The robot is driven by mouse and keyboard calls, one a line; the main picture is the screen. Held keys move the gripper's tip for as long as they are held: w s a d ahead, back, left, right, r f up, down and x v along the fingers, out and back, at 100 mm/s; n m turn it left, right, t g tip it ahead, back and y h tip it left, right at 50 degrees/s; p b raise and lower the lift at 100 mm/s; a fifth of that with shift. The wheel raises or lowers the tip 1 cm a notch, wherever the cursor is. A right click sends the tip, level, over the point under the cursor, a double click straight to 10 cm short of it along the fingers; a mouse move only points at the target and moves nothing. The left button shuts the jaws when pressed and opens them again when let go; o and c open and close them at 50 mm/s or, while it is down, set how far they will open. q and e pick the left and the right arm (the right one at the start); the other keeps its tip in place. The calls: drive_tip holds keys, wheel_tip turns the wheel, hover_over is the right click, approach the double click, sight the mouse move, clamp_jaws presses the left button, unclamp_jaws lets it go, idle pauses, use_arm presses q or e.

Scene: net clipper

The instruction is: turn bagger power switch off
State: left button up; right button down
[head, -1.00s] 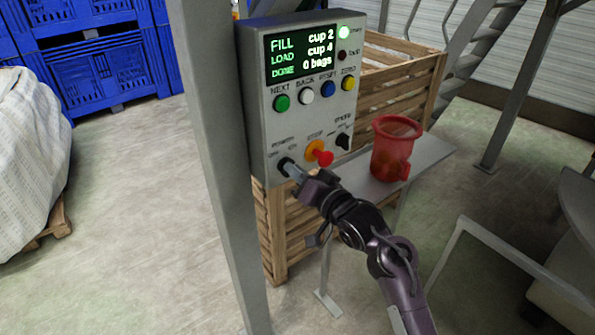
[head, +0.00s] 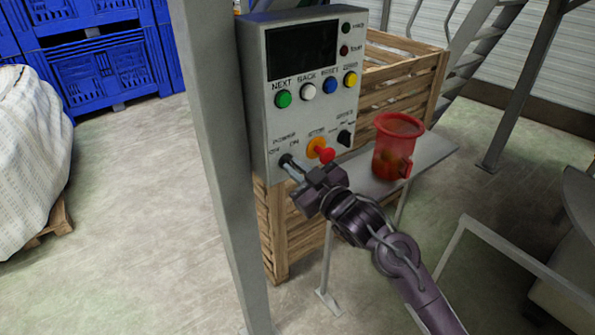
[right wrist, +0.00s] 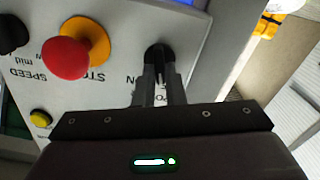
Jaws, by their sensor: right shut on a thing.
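The grey control box (head: 300,120) stands in the middle of the head view. Its screen (head: 303,50) is dark and the lamps beside it are unlit. The black power switch (head: 286,160) is at the box's lower left, under the POWER, OFF and ON labels. It also shows in the right wrist view (right wrist: 158,52). My right gripper (head: 292,169) reaches the switch from the lower right and is shut on it; in the right wrist view its two fingers (right wrist: 160,80) are around the knob. The fingers hide part of the switch. My left gripper is not in view.
The red stop button (head: 326,154) on its orange base sits just right of the switch. A red cup (head: 397,147) stands on a grey shelf (head: 436,150) to the right. A grey post (head: 217,130) rises close on the left. A wooden crate (head: 400,75) stands behind.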

drive_tip(key=n+b, duration=0.1)
drive_tip(key=n, duration=0.4)
drive_tip(key=shift+a+f+b, duration=0.1)
drive_tip(key=shift+b, duration=0.3)
drive_tip(key=shift+n, duration=0.3)
drive_tip(key=c, duration=1.5)
unclamp_jaws()
drive_tip(key=shift+s, duration=0.1)
drive_tip(key=b+v, duration=0.1)
drive_tip(key=v, duration=0.6)
drive_tip(key=shift+s+d+b, duration=0.25)
drive_tip(key=shift+b, duration=0.1)
